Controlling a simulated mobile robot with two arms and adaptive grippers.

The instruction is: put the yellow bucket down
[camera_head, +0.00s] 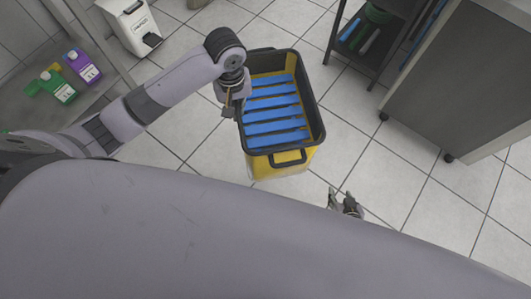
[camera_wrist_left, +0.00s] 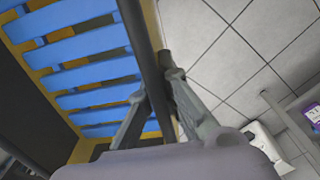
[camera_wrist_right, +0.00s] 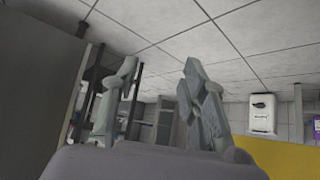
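The yellow bucket (camera_head: 262,168) has a dark rim and blue slats inside. It is upright in the middle of the head view; I cannot tell whether its base touches the floor. My left gripper (camera_head: 229,108) is at its left rim. In the left wrist view, my left gripper's fingers (camera_wrist_left: 157,86) lie on either side of the dark rim (camera_wrist_left: 146,45), close against it. My right gripper (camera_head: 343,203) is apart from the bucket, to its lower right. In the right wrist view its fingers (camera_wrist_right: 160,70) are spread and empty, with the bucket's yellow side (camera_wrist_right: 285,157) at the lower right.
A green jug (camera_head: 58,88) and a purple jug (camera_head: 83,66) stand on a shelf at the left. A white dispenser (camera_head: 130,25) is at the upper left. A dark rack (camera_head: 352,62) and a grey wheeled cabinet (camera_head: 460,80) stand at the right. Tiled floor (camera_head: 350,135) is clear between.

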